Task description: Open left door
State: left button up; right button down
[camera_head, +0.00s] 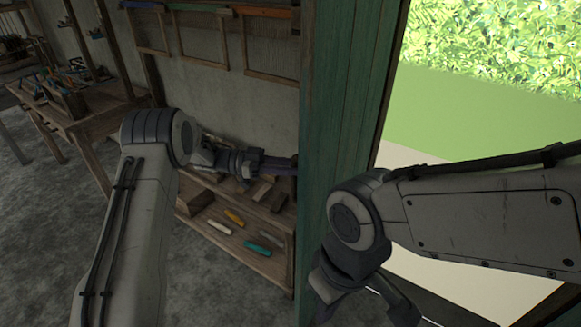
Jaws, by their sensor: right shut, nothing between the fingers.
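A green plank door (338,130) stands upright in the middle of the head view, its top and bottom cut off by the frame. My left arm reaches in from the left, and my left gripper (278,166) points right, close to the door's left edge. Whether it touches the door, and how its fingers stand, I cannot make out. My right gripper (362,302) hangs low in front of the door at the bottom edge, shut and empty, its tips partly cut off. No door handle shows.
A low wooden shelf (232,222) with several coloured tools stands behind my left arm. A wooden workbench (95,112) is at the far left. Bare grey floor (40,235) lies at the lower left. Grass (460,115) and bushes show outdoors, right of the door.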

pick_arm(q)
jog(key=o, duration=0.3)
jog(key=shift+w+d, duration=0.1)
jog(key=shift+d, duration=0.05)
jog(key=w+a+b, duration=0.1)
jog(key=a+b, duration=0.1)
jog(key=a, duration=0.8)
jog(key=shift+w+a, duration=0.2)
jog(key=shift+a, duration=0.1)
